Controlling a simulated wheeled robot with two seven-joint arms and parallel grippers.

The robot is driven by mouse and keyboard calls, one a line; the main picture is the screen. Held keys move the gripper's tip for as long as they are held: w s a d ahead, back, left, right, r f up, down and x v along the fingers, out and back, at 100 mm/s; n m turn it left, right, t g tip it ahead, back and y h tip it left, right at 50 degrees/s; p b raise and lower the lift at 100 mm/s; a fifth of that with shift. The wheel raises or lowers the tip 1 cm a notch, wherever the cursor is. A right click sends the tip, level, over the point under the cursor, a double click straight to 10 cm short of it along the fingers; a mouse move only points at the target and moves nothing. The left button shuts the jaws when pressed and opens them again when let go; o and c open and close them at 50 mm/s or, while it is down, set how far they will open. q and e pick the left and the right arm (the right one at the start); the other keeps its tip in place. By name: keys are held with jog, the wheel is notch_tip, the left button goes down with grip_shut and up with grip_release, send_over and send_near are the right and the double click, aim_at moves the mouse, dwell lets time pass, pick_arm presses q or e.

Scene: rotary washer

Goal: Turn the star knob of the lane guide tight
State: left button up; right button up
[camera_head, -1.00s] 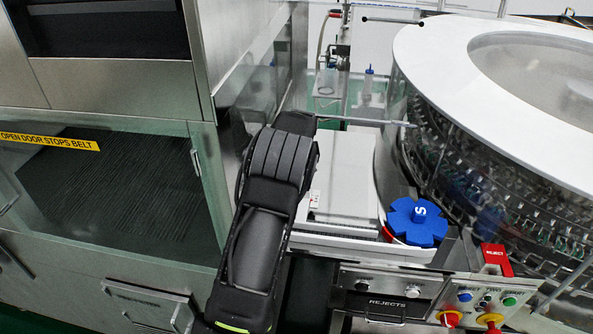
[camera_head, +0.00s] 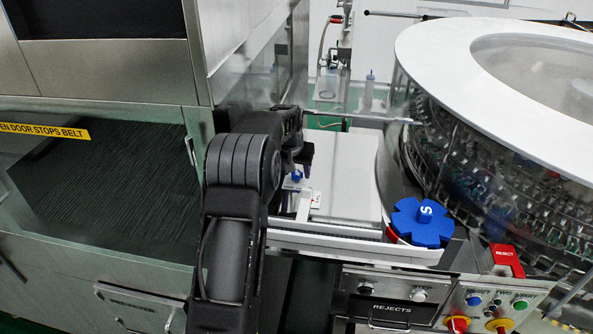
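A small blue knob (camera_head: 296,175) shows at the left edge of the white deck, just below my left gripper (camera_head: 305,157). It looks like the star knob, but is too small to make out its shape. A narrow pale rail (camera_head: 303,206), perhaps the lane guide, lies below it. My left arm comes in from the lower left and bends at a black joint. The gripper's dark fingers point down close above the knob; I cannot tell whether they touch it or how far apart they are. My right gripper is not in view.
A large blue star wheel marked S (camera_head: 422,222) sits right of the white deck (camera_head: 347,185). The round washer with a white ring top (camera_head: 440,70) fills the right. A steel cabinet (camera_head: 110,75) stands left. The REJECTS drawer (camera_head: 390,309) and button panel (camera_head: 490,305) are in front.

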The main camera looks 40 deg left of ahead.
pick_arm(q)
jog(key=shift+r, duration=0.1)
jog(key=b+v, duration=0.1)
jog(key=v, duration=0.6)
jog(key=shift+s+r+b, duration=0.2)
jog(key=shift+r+b, duration=0.05)
jog(key=shift+b, duration=0.15)
jog(key=shift+d, duration=0.1)
